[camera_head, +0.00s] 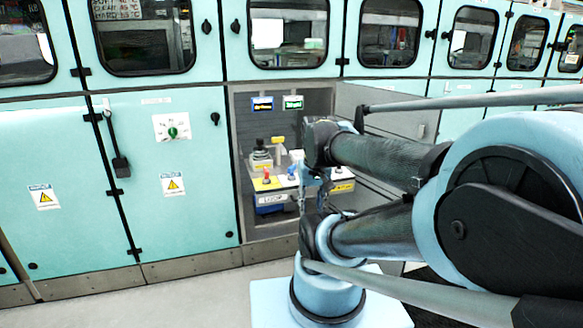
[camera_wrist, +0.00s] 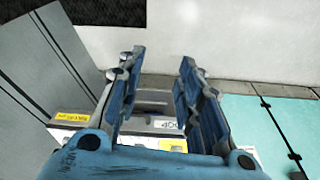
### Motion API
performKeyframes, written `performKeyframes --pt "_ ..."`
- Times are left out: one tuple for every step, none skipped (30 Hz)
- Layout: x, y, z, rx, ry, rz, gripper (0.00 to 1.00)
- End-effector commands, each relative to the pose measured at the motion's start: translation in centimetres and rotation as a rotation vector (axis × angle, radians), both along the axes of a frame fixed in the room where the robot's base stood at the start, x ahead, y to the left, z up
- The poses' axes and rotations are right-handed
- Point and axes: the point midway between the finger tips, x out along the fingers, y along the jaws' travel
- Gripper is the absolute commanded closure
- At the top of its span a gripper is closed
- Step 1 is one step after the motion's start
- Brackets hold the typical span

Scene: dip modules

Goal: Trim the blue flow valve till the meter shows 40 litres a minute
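A small blue part, likely the blue flow valve (camera_head: 292,173), shows on the white-topped module in the open bay, just left of my arm. Two small lit displays hang at the back of the bay, one blue-framed with orange text (camera_head: 262,104) and one green (camera_head: 293,102). Their readings are too small to read, and I cannot tell which is the flow meter. In the wrist view my gripper (camera_wrist: 162,62) is open, with nothing between its two blue fingers. A grey-edged module (camera_wrist: 155,108) lies beyond them. The valve cannot be made out there.
A red knob (camera_head: 266,176) on a yellow base and a dark stacked fitting (camera_head: 261,155) stand left of the blue part. Teal cabinets flank the bay. A grey panel (camera_wrist: 40,65) rises at the wrist view's left. A green rotary switch (camera_head: 172,131) is on the left door.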

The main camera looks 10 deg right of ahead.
Motion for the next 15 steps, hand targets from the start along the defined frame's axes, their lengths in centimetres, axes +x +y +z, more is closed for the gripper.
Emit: performKeyframes --pt "1.1 0.0 1.3 0.004 0.006 -0.021 0.67" --pt "1.7 0.0 2.0 0.007 0.011 -0.035 0.67" --pt "2.5 0.0 2.9 0.010 0.016 -0.055 0.67" --pt "3.1 0.0 3.5 0.012 0.020 -0.070 0.67" --pt "3.8 0.0 4.1 0.014 0.024 -0.084 0.67" --pt "4.7 0.0 4.9 0.018 0.029 -0.105 0.67" --pt "5.3 0.0 5.4 0.020 0.033 -0.118 0.67" --pt "6.0 0.0 6.0 0.021 0.037 -0.133 0.67" --pt "6.9 0.0 6.7 0.024 0.043 -0.153 0.67" --pt "7.6 0.0 7.2 0.027 0.047 -0.168 0.67" --pt "8.3 0.0 7.7 0.029 0.051 -0.182 0.67" --pt "9.3 0.0 8.4 0.031 0.056 -0.202 0.67" --pt "10.0 0.0 8.9 0.033 0.060 -0.217 0.67" --pt "10.7 0.0 9.3 0.035 0.064 -0.232 0.67" --pt "11.7 0.0 9.9 0.037 0.069 -0.252 0.67"
